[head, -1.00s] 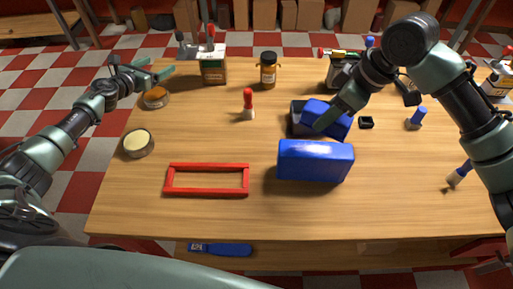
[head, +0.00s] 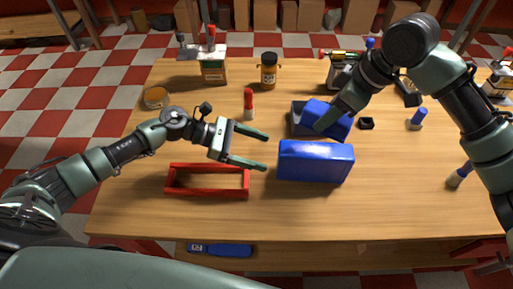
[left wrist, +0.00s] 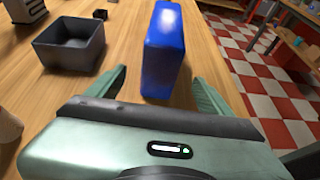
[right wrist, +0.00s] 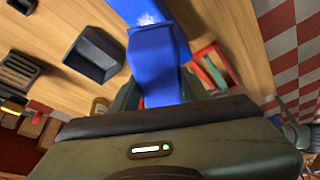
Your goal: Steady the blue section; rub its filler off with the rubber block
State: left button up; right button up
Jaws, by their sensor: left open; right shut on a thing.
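The blue section (head: 315,162), a box-like piece, lies on the table near the middle. In the right wrist view its end (right wrist: 135,8) shows a whitish patch. My left gripper (head: 266,152) is open and empty, just left of the section. In the left wrist view the section (left wrist: 163,45) appears ahead, between the spread fingers (left wrist: 160,78). My right gripper (head: 320,124) is shut on a blue block (head: 336,122), apparently the rubber block, behind the section. The block also shows in the right wrist view (right wrist: 157,75). Whether block and section touch cannot be told.
A dark open tray (left wrist: 70,60) stands behind the section. A red frame (head: 207,195) lies under my left forearm's side.

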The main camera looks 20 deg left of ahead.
aim_at(296, 162)
pick_arm(q)
jog(key=x, duration=1.2)
jog(key=shift+s+f, duration=0.1)
jog(key=shift+a, duration=0.1)
jog(key=c, duration=1.6)
